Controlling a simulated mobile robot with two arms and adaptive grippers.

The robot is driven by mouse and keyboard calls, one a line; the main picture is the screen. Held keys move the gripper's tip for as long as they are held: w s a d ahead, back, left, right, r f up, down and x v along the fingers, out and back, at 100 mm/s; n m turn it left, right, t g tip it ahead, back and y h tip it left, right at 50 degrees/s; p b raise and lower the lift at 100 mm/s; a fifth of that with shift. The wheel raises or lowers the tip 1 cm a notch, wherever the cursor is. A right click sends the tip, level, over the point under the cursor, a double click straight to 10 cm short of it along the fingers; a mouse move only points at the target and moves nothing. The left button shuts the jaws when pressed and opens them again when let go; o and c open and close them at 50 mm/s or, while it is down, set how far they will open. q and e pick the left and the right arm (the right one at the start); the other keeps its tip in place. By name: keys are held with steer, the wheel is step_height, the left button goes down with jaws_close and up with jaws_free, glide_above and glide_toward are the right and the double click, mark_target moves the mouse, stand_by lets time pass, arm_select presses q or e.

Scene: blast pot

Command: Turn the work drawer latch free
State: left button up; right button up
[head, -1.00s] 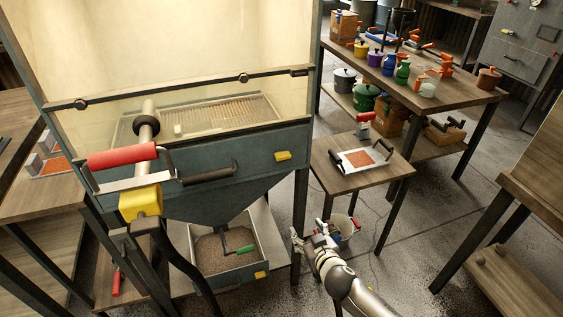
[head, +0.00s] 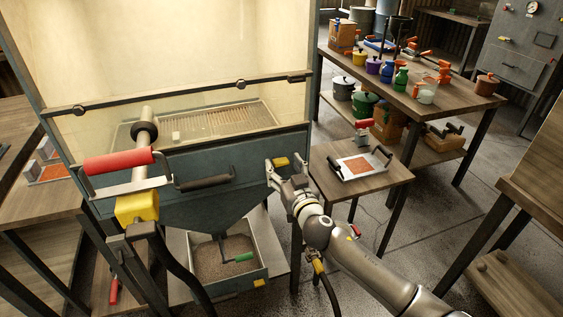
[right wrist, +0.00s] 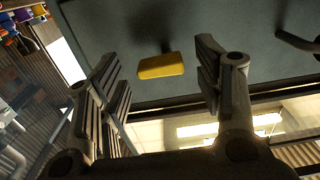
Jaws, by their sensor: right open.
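The work drawer latch is a small yellow block (head: 281,162) on the right part of the blue-grey drawer front (head: 235,160) of the blast cabinet. In the right wrist view the yellow latch (right wrist: 161,66) shows between my fingers, a little beyond them. My right gripper (head: 286,172) is open and empty, just in front of the latch and seemingly apart from it. The right gripper's two fingers also frame the latch in the wrist view (right wrist: 165,85). My left gripper is not in view.
A black handle (head: 205,183) is on the drawer front, left of the latch. A red-gripped lever (head: 118,160) stands further left. A lower grit tray (head: 262,270) has another yellow latch (head: 260,283). A small side table (head: 375,185) stands to the right.

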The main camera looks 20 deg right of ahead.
mark_target(280, 160)
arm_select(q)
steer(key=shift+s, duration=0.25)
arm_select(e)
steer(key=shift+w, duration=1.2)
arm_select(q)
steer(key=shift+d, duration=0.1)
arm_select(e)
steer(key=c, duration=1.1)
